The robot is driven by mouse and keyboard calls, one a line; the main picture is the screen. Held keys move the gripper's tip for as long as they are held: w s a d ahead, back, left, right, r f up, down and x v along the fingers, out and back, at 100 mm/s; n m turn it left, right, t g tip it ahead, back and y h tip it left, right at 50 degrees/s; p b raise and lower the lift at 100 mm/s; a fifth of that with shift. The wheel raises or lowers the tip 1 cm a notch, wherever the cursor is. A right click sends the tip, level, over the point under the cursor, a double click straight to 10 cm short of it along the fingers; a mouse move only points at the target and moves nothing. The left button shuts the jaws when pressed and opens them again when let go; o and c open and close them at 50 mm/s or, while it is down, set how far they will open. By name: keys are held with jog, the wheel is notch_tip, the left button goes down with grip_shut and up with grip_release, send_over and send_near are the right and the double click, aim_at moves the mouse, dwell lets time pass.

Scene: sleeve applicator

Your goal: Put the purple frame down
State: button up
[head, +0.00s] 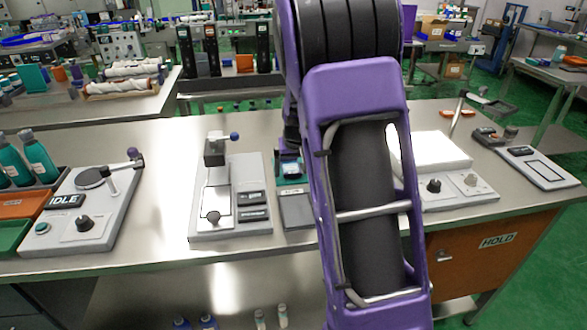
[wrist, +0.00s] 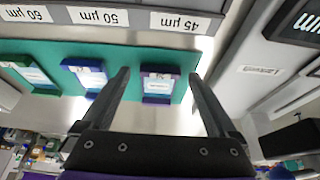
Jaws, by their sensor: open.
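The purple frame (wrist: 147,74), with a pale labelled panel inside it, lies on a teal mat (wrist: 118,54) in the wrist view. My gripper (wrist: 158,76) is open, with one dark finger on each side of the purple frame. Clear gaps show between the frame and both fingers. A blue frame (wrist: 70,67) and a green frame (wrist: 24,63) lie on the same mat to the left. In the head view my purple arm covers much of this spot, so the gripper's fingers and the purple frame cannot be made out there.
A grey block with upside-down micron labels (wrist: 188,22) borders the mat. In the head view, a grey fixture with a lever (head: 200,228) stands left of my arm, an IDLE-marked unit (head: 65,245) farther left, and a white-topped device (head: 435,150) to the right.

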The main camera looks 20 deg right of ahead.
jog(key=p+v, duration=0.1)
jog(key=v, duration=1.1)
jog(key=shift+p, duration=0.35)
jog(key=shift+a, duration=0.1)
